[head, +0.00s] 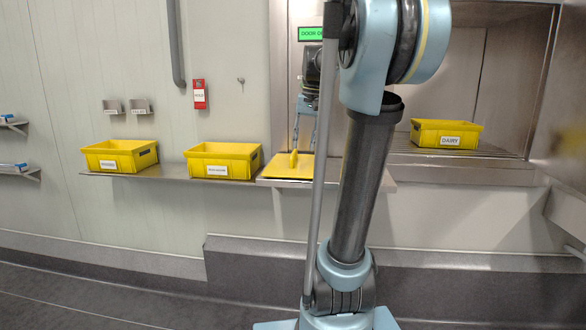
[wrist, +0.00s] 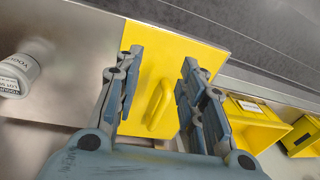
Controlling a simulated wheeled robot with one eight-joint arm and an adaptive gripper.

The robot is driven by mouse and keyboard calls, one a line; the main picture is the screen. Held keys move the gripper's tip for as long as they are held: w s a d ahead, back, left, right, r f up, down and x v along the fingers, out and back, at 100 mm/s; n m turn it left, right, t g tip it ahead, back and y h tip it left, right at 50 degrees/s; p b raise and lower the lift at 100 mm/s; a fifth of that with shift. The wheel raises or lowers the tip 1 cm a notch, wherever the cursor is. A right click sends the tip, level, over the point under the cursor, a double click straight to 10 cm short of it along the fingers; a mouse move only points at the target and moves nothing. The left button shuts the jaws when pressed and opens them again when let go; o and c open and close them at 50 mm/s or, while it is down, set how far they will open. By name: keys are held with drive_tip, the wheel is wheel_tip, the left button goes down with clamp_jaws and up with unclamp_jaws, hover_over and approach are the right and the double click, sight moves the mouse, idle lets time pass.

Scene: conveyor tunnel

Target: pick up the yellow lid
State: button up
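The yellow lid (head: 281,171) lies flat on the metal shelf in the head view, partly hidden on the right by my arm. In the wrist view the lid (wrist: 205,52) is a flat yellow plate with a raised bar handle (wrist: 161,104). My gripper (head: 304,149) hangs over the lid, pointing down. In the wrist view my gripper (wrist: 160,62) is open, with one finger on each side of the handle and visible gaps between. I cannot tell how far the fingertips are above the plate.
A yellow bin (head: 222,162) stands left of the lid, with another bin (head: 120,157) beyond it. A dairy bin (head: 446,135) sits in the tunnel opening at right. A white yogurt tub (wrist: 19,75) stands on the shelf beside the lid. A wall rises behind the shelf.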

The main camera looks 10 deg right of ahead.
drive_tip(key=m, duration=0.1)
approach(294, 151)
drive_tip(key=shift+g+y, duration=0.3)
drive_tip(key=shift+y, duration=0.1)
drive_tip(key=f, duration=0.3)
drive_tip(key=w+f, duration=0.1)
drive_tip(key=f, duration=0.1)
drive_tip(key=shift+a+f, duration=0.3)
drive_tip(key=shift+w+a+f, duration=0.1)
drive_tip(key=shift+a+f, duration=0.1)
drive_tip(key=shift+f, duration=1.15)
drive_tip(key=shift+a+f, duration=0.15)
drive_tip(key=shift+f, duration=1.25)
clamp_jaws()
